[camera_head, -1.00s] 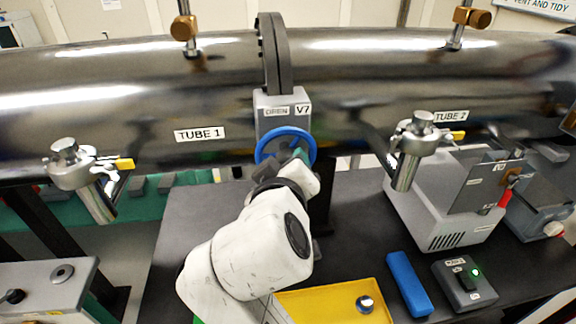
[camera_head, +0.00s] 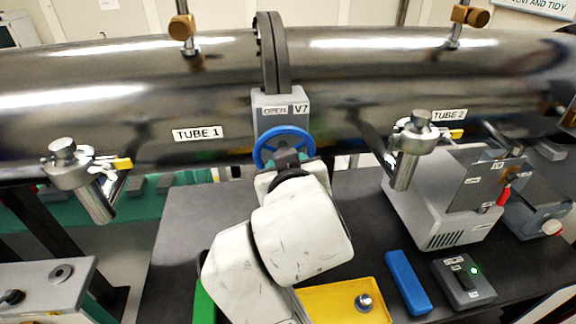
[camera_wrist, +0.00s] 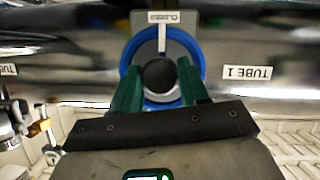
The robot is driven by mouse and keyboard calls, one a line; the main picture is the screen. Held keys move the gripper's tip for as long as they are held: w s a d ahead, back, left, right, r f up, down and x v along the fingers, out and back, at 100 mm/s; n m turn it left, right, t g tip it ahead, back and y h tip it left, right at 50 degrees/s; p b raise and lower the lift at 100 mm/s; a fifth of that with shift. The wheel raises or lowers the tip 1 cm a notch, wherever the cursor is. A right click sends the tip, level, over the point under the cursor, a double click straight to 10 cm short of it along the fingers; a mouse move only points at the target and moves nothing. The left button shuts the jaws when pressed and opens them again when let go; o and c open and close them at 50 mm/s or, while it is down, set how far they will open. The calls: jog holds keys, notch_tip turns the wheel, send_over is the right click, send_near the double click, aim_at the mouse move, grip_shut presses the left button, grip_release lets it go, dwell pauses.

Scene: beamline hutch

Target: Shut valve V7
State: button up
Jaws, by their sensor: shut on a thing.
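Valve V7 is a grey box (camera_head: 268,112) under the flange between the two tubes, with a blue handwheel (camera_head: 283,130) on its front. My gripper (camera_head: 287,158) is at the wheel's lower front. In the wrist view the green fingers of my gripper (camera_wrist: 160,82) are on either side of the dark round hub, in front of the blue rim (camera_wrist: 201,62). It is shut on the handwheel. My wrist hides the wheel's bottom.
The TUBE 1 (camera_head: 100,100) and TUBE 2 (camera_head: 390,75) pipes run across behind. On the dark bench (camera_head: 190,230) are a yellow tray (camera_head: 335,298), a blue block (camera_head: 408,283), a switch box (camera_head: 463,280) and a grey instrument (camera_head: 435,205). A clamp valve (camera_head: 410,150) hangs at right.

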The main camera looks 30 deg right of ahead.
jog(key=shift+f, duration=0.25)
jog(key=o, duration=1)
jog(key=shift+r, duration=0.15)
jog(key=shift+o, duration=0.2)
jog(key=v, duration=1)
jog(key=shift+s+a+b, duration=0.2)
jog(key=shift+s+b, duration=0.15)
jog(key=shift+b, duration=0.05)
